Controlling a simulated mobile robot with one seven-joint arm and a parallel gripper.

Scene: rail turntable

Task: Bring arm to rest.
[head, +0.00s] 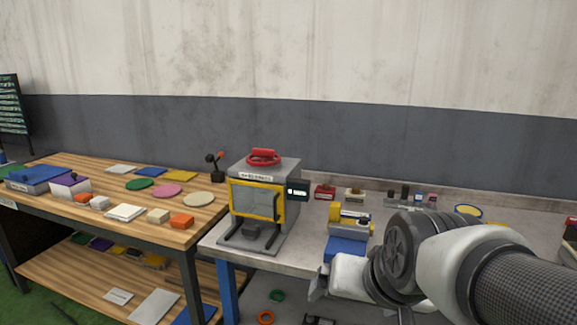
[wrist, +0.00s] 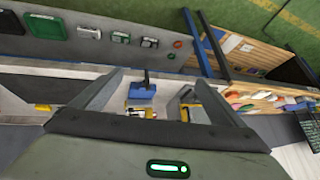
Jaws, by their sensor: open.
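My arm reaches in from the lower right of the head view, its white and dark wrist in front of the grey bench (head: 300,255). My gripper (head: 318,283) shows only in part at the bench's front edge, pointing left and down. In the wrist view both fingers of my gripper (wrist: 157,77) are spread apart with nothing between them. Beyond the gap, a blue block-like part (wrist: 141,91) and yellow parts on the bench show, apart from the fingers.
A grey machine with a yellow-framed window (head: 257,200) and red handwheel stands on the bench's left end. A yellow and blue device (head: 349,222) sits close to my wrist. A wooden table (head: 100,215) at left holds coloured discs and blocks. A wall closes the back.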

